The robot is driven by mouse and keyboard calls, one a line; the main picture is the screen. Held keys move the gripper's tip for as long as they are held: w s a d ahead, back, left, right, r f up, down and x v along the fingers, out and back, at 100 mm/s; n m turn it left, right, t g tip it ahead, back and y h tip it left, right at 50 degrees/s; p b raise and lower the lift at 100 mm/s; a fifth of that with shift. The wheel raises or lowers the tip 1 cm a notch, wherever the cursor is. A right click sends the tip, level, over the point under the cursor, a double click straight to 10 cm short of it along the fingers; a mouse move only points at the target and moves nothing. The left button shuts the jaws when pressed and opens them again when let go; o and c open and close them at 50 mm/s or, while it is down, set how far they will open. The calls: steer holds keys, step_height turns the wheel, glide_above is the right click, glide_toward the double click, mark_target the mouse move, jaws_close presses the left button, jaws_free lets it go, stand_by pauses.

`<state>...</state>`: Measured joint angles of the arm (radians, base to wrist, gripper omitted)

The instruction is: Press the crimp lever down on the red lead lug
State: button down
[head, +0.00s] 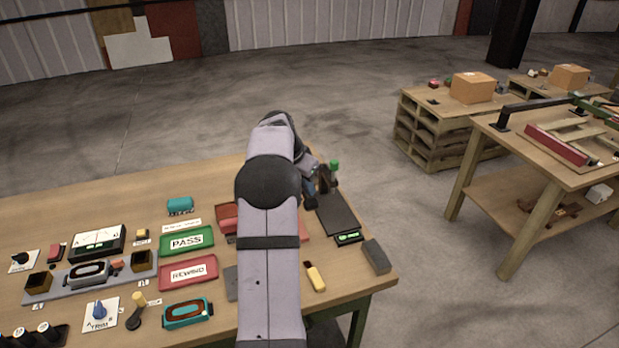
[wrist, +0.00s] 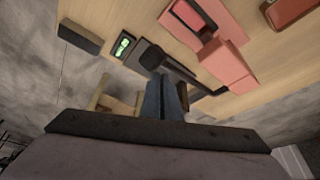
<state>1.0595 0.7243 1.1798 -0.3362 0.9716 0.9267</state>
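In the wrist view a black lever (wrist: 185,72) with a rounded knob end runs diagonally beside a pink-red block fixture (wrist: 228,62). In the head view, parts of red blocks (head: 303,231) show beside my arm, which hides most of that area. My gripper (wrist: 167,82) has its blue-grey fingers together with nothing seen between them. The fingertips appear just below the lever in the wrist picture; I cannot tell whether they touch it. In the head view my gripper (head: 312,194) is over the table's far right part. I cannot make out the red lead lug.
A dark device with a green display (head: 348,238) and a grey block (head: 376,256) lie near the right table edge. A green-topped object (head: 335,166) stands by my gripper. Green PASS (head: 187,241) and red REWIND (head: 188,273) trays lie left of my arm.

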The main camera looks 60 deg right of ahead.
step_height(320, 180, up, 11)
steer(key=p, duration=0.8)
steer(key=shift+p, duration=0.3)
steer(key=w+a+f+n+t+y+b, duration=0.15)
steer(key=w+a+n, duration=0.25)
steer(key=a, duration=0.6)
steer(key=w+a+f+n, duration=0.2)
steer(key=w+a+n, duration=0.15)
steer(key=a, duration=0.65)
steer(key=w+a+f+n+y+b, duration=0.1)
steer(key=w+a+n, duration=0.3)
steer(key=a, duration=0.6)
steer(key=s+a+f+n+y, duration=0.1)
steer(key=s+a+f+n, duration=0.1)
steer(key=a, duration=0.6)
steer(key=s+a+f+n, duration=0.1)
steer(key=a+f+n, duration=0.15)
steer(key=a, duration=0.45)
steer(key=s+a+f+n+b, duration=0.1)
steer(key=s+a+f+n, duration=0.3)
steer(key=s+a, duration=0.6)
step_height(320, 180, down, 18)
steer(key=n+b, duration=0.1)
steer(key=b, duration=1.8)
steer(key=shift+w+d+f+y+b, duration=0.15)
steer(key=shift+w+y+b, duration=0.15)
steer(key=shift+y, duration=0.15)
